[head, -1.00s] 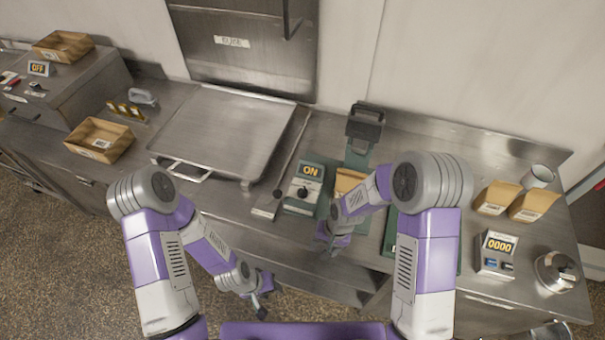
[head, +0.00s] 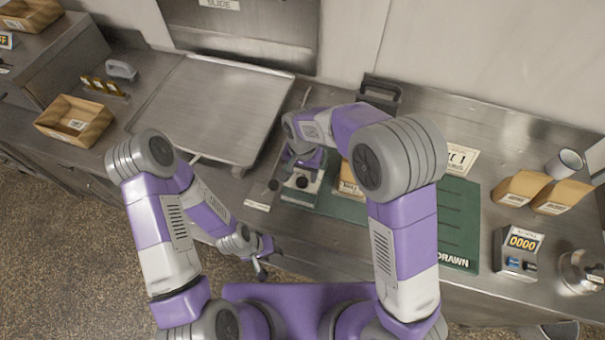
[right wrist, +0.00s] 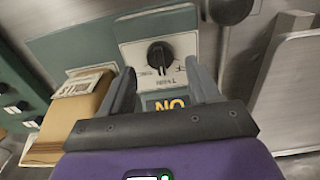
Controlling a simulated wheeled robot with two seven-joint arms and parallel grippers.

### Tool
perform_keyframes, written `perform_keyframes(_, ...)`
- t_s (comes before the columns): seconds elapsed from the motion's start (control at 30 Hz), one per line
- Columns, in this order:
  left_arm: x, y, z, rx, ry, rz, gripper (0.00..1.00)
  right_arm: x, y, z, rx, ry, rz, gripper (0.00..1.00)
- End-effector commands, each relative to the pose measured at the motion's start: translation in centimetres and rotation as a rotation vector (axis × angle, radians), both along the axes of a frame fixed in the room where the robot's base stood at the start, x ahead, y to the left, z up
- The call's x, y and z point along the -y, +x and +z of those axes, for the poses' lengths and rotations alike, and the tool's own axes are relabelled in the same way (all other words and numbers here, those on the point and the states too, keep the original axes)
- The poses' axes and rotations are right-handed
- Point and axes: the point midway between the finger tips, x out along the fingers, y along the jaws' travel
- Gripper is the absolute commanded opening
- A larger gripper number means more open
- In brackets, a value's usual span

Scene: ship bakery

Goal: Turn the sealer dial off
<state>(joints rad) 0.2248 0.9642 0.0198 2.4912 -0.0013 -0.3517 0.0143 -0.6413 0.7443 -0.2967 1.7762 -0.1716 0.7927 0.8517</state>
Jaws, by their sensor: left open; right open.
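The sealer's dial box (head: 301,194) stands on the steel counter, partly covered by my right gripper in the head view. Its black dial (right wrist: 160,55) shows in the right wrist view on a white face. The display (right wrist: 166,104) near the dial reads ON, upside down in that view. My right gripper (right wrist: 160,70) is open and empty, its fingers on either side of the dial and display in that view. I cannot tell whether they touch the box. My left gripper (head: 262,262) is open and empty, low at the counter's front.
A brown package (head: 350,180) lies right of the box, on a green board (head: 455,215). A large steel tray (head: 215,105) lies to the left. A counter device reading 0000 (head: 518,248) and paper bags (head: 520,188) stand at the right.

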Motion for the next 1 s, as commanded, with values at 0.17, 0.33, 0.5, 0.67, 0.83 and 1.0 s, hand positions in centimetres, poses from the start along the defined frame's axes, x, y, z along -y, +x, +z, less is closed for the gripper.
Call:
perform_keyframes(0.17,0.0,0.0,-0.1,0.000,0.000,0.000,0.42,0.0,0.0,-1.9,-0.001,0.000,0.000,0.61)
perform_keyframes(0.33,0.0,0.0,-0.1,0.001,0.000,0.000,0.42,0.0,0.0,-2.3,0.000,0.001,0.001,0.61)
perform_keyframes(0.5,0.0,0.0,-0.1,0.001,0.000,0.000,0.42,0.0,0.0,-2.3,0.000,0.001,0.001,0.60)
perform_keyframes(0.67,0.0,0.0,-0.1,0.001,0.000,0.000,0.42,0.0,0.0,-2.3,0.000,0.001,0.001,0.35)
perform_keyframes(0.83,0.0,0.0,-0.1,0.001,0.000,0.000,0.42,0.0,0.0,-2.3,0.000,0.001,0.001,0.09)
perform_keyframes(1.0,0.0,0.0,-0.1,0.000,0.000,0.000,0.42,0.0,0.0,-2.3,0.000,0.001,0.007,0.07)
